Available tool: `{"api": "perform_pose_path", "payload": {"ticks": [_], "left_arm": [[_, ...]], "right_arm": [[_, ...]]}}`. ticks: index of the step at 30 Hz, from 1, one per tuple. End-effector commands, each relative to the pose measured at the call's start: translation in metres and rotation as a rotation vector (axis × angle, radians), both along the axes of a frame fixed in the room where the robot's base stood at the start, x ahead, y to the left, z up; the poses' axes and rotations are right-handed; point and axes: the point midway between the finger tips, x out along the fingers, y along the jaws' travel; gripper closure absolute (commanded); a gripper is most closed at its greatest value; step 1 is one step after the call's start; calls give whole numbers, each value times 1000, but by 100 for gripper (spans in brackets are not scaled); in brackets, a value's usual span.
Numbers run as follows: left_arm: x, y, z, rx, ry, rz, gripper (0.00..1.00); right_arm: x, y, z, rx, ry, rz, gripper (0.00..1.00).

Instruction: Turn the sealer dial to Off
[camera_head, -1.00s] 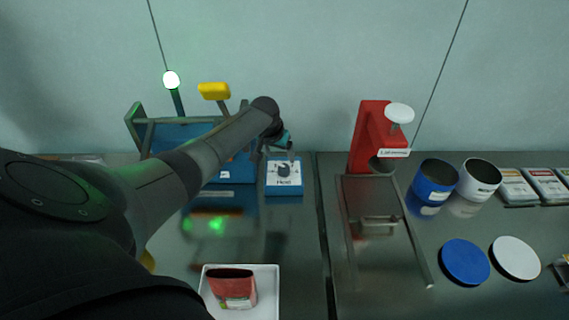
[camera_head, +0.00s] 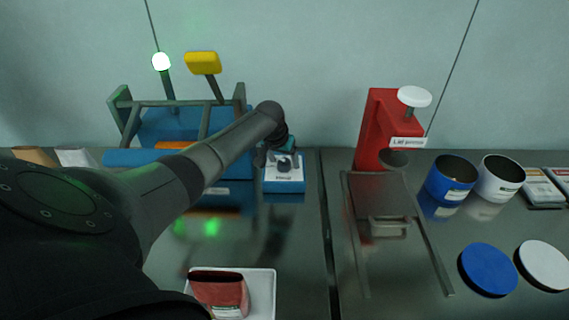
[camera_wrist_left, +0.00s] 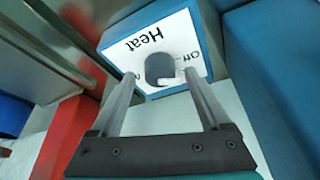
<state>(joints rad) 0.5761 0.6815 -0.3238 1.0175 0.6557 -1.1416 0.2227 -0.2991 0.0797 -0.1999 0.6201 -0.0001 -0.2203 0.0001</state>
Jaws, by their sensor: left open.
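The sealer dial (camera_wrist_left: 160,68) is a dark grey knob on the white top face of a small blue box (camera_head: 284,187). That face (camera_wrist_left: 122,48) reads "Heat", with "Off" to the right of the knob in the wrist view; another label is mostly hidden by a finger. I cannot tell clearly which label the knob points at. My left gripper (camera_head: 276,152) is just above the dial in the head view. In the wrist view its open fingers (camera_wrist_left: 160,76) stand on either side of the knob, with gaps showing. My right gripper is not in view.
The blue sealer (camera_head: 165,125) with a yellow-handled lever (camera_head: 203,63) and a lit green-white lamp (camera_head: 161,62) stands left of the dial box. A red press (camera_head: 378,125) stands to the right. A white tray (camera_head: 262,293) holds a red pouch (camera_head: 222,292) in front.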

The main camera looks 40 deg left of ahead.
Motion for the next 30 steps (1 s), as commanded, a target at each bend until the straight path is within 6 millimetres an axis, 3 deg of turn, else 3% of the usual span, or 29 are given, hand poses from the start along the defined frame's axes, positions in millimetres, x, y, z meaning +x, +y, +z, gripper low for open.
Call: {"api": "perform_pose_path", "payload": {"ticks": [10,30], "left_arm": [[0,0,-1,0,-1,0,22],[0,0,-2,0,0,0,98]], "right_arm": [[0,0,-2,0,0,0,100],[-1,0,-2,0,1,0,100]]}}
